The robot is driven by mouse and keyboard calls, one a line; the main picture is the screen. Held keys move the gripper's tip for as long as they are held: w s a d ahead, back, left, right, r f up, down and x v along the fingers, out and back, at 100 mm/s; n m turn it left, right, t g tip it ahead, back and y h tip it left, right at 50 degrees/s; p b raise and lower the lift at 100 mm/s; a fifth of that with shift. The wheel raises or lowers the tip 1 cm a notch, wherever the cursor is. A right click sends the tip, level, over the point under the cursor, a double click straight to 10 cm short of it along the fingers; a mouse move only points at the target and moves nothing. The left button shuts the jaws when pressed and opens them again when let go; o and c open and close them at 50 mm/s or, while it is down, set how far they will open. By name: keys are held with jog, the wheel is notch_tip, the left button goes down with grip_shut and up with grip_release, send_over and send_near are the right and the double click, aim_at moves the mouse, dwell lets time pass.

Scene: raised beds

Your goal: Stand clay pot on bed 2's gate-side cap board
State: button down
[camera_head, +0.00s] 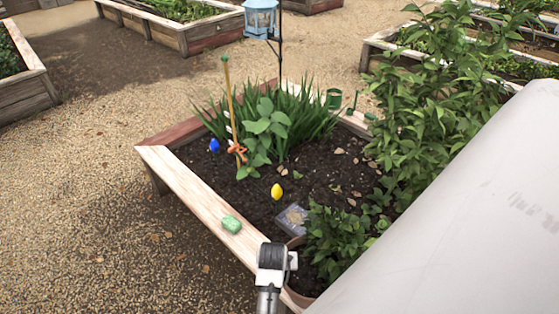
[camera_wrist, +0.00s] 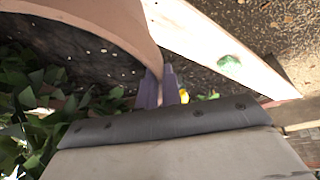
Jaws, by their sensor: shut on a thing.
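In the head view a sliver of the pot (camera_head: 299,298) shows beside my wrist; the rest is hidden by leaves and my arm. The pale wooden cap board (camera_head: 187,190) of the nearest bed runs down to the pot and also shows in the wrist view (camera_wrist: 205,42). I cannot tell whether pot and board touch.
A green lump (camera_head: 231,225) lies on the cap board. A yellow egg-shaped thing (camera_head: 277,192), a blue one (camera_head: 214,145) and a grey plate (camera_head: 292,218) are in the bed. A stake (camera_head: 229,95) and a blue lantern (camera_head: 261,18) rise behind. Gravel lies left.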

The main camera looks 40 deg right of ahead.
jog(key=shift+d+f, duration=0.15)
jog(key=shift+f, duration=2.3)
jog(key=c, duration=2)
grip_release()
jog(key=shift+f, duration=0.25)
jog(key=o, duration=0.4)
jog(key=v, duration=1.2)
jog(key=shift+r, duration=0.1)
